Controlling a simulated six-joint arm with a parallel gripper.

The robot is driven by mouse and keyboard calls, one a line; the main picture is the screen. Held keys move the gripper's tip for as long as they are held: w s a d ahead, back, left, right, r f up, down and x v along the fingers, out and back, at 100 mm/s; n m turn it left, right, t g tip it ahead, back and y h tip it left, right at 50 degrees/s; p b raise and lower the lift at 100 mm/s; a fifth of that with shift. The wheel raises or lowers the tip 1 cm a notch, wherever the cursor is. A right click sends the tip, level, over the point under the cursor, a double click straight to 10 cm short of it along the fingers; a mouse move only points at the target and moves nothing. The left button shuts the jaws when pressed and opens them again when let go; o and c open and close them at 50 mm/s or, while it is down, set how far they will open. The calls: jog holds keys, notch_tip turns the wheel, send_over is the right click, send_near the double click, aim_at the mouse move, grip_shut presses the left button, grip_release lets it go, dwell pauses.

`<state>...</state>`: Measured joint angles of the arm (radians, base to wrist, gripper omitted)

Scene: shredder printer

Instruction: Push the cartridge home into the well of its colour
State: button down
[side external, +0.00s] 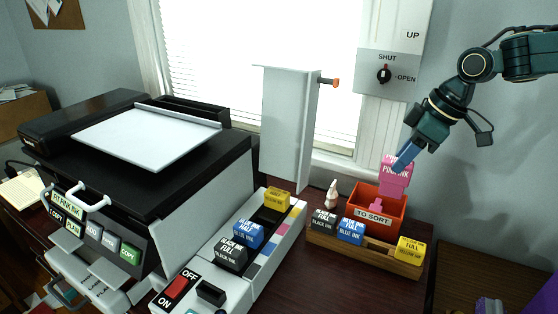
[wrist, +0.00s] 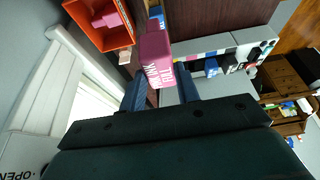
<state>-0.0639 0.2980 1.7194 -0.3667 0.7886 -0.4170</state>
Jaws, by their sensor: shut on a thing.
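My gripper (side external: 404,158) is shut on a pink ink cartridge (side external: 394,181), held above the orange TO SORT box (side external: 393,211). In the wrist view the cartridge (wrist: 154,48) sits between the two fingers of my gripper (wrist: 160,88), its label facing the camera. The ink unit (side external: 262,272) beside the printer holds yellow (side external: 277,198), blue (side external: 248,234) and black (side external: 231,254) cartridges. A dark empty well (side external: 264,215) lies between yellow and blue; a pink patch (side external: 283,229) is on the rim nearby.
A wooden rack (side external: 352,253) holds black (side external: 323,219), blue (side external: 351,231) and yellow (side external: 410,250) cartridges. Another pink piece lies in the orange box (wrist: 127,38). A tall grey panel (side external: 287,125) stands behind the ink unit. Dark table between unit and rack is clear.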

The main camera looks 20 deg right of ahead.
jog(key=w+a+r, duration=0.2)
jog(key=w+a, duration=0.3)
jog(key=a, duration=0.4)
jog(key=w+a+r, duration=0.1)
jog(key=w+a, duration=0.4)
jog(key=a, duration=0.4)
jog(key=w+a+f, duration=0.2)
jog(key=a+f, duration=0.5)
jog(key=f, duration=0.1)
jog(key=shift+w, duration=0.25)
jog(key=shift+f, duration=0.35)
jog(key=shift+f, duration=2.65)
jog(key=shift+f, duration=2.6)
jog(key=c, duration=0.9)
grip_release()
jog(key=shift+c, duration=0.2)
jog(key=shift+r, duration=0.1)
